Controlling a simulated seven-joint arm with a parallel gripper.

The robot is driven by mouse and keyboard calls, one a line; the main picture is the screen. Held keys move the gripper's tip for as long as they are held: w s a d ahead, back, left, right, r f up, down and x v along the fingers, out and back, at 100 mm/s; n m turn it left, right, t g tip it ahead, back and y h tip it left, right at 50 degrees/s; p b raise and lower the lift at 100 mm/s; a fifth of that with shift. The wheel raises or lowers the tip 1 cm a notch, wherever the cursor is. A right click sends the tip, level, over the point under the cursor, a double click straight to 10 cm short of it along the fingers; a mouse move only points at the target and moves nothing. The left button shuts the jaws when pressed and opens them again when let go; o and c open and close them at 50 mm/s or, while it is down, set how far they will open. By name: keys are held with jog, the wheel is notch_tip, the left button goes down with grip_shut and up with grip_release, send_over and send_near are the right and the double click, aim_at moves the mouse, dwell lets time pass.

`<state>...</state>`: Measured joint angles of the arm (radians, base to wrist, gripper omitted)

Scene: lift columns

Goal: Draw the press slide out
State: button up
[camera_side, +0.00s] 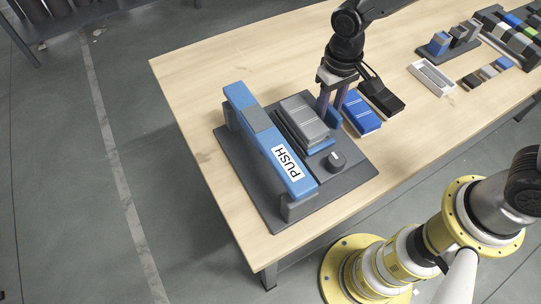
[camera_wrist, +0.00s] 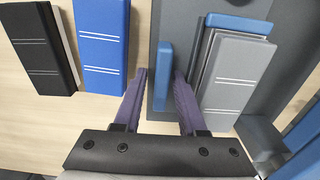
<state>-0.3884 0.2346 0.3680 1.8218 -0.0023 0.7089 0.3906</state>
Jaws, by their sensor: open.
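The press (camera_side: 345,185) is a dark grey base plate with a blue bridge marked PUSH (camera_side: 262,130). A grey block (camera_side: 304,117) with white lines sits on its slide, with blue (camera_side: 322,147) showing at the block's edge. An upright blue bar (camera_side: 334,118), seemingly the slide's handle, stands beside the block; it also shows in the wrist view (camera_wrist: 164,75). My gripper (camera_side: 330,106) points down over this bar. In the wrist view its purple fingers (camera_wrist: 160,74) are open, one on each side of the bar, with gaps visible. Whether the fingertips reach below the bar's top is unclear.
A blue block (camera_side: 361,112) and a black block (camera_side: 381,97) lie on the table right beside the press. A dark knob (camera_side: 335,161) is on the base plate. A pale tray (camera_side: 431,78) and several small blocks lie farther right. Bare table shows in front.

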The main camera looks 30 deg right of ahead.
jog(key=shift+s+r, duration=0.1)
jog(key=shift+r, duration=3.1)
jog(key=shift+d, duration=0.1)
jog(key=s+d+r+m+t, duration=0.2)
jog(key=s+d+r+t, duration=0.3)
jog(key=d+r, duration=0.7)
jog(key=s+d+n, duration=0.2)
jog(key=s, duration=1.2)
jog(key=shift+d+f, duration=0.2)
jog(key=shift+f, duration=0.2)
